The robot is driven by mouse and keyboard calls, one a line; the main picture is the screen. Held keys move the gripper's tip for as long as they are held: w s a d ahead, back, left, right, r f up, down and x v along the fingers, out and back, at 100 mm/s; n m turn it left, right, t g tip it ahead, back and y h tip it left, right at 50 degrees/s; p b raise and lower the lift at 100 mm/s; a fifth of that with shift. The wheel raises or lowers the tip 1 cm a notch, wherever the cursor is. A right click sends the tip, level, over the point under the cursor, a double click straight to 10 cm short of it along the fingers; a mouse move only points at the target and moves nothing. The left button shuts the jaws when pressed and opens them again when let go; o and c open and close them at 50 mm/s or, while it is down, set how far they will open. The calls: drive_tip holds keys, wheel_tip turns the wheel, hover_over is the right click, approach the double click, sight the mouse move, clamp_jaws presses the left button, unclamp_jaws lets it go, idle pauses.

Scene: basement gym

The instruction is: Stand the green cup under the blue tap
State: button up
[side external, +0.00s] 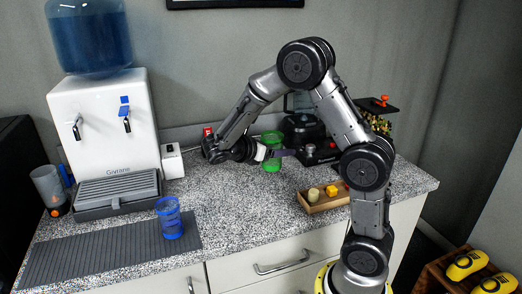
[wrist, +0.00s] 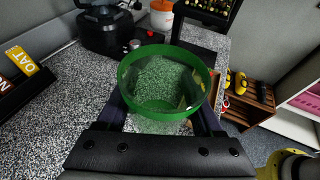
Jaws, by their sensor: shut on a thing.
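The green cup (side external: 272,165) is upright, clear with green bands, over the speckled counter right of the dispenser. My gripper (side external: 277,153) is shut on it; in the wrist view the cup (wrist: 165,103) sits between the two fingers, open rim towards the camera, and looks empty. I cannot tell whether its base touches the counter. The blue tap (side external: 125,113) is the right-hand one on the white water dispenser (side external: 105,142), above the grey drip tray (side external: 117,190). No cup stands under this tap.
A blue cup (side external: 170,218) stands on the dark ribbed mat (side external: 110,250) in front of the drip tray. A small white box (side external: 172,161) is beside the dispenser. A wooden tray (side external: 318,200) with small items is at right. A dark machine (wrist: 105,30) stands behind the cup.

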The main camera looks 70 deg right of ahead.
drive_tip(key=shift+s+a+r, duration=0.15)
drive_tip(key=shift+s+a, duration=0.05)
drive_tip(key=shift+s, duration=0.05)
wheel_tip(320, 180, up, 5)
drive_tip(key=shift+r, duration=0.15)
drive_tip(key=s+a+f+m+g+y, duration=0.3)
drive_tip(key=a+f+m+g+y, duration=0.55)
drive_tip(key=a+f+m, duration=0.2)
drive_tip(key=w+a+f+m+t+y, duration=0.2)
drive_tip(key=w+a+m+t+y, duration=0.2)
drive_tip(key=w+a+m+y, duration=0.55)
drive_tip(key=w+r+m+t+y, duration=0.5)
drive_tip(key=w+m+t+y, duration=0.35)
drive_tip(key=m+t, duration=0.6)
drive_tip(key=w+d+r+m+t+h, duration=0.7)
drive_tip(key=w+d+m+t+h, duration=0.1)
drive_tip(key=w+m, duration=0.2)
wheel_tip(320, 180, down, 7)
drive_tip(key=w+a, duration=0.2)
drive_tip(key=w, duration=0.3)
drive_tip(key=w+a, duration=0.2)
drive_tip(key=w, duration=0.4)
drive_tip(key=w+a, duration=0.2)
drive_tip(key=w, duration=0.3)
drive_tip(key=shift+w+a+f, duration=0.3)
drive_tip(key=shift+w, duration=0.05)
drive_tip(key=shift+f+m+h, duration=0.25)
drive_tip(key=shift+f, duration=1.45)
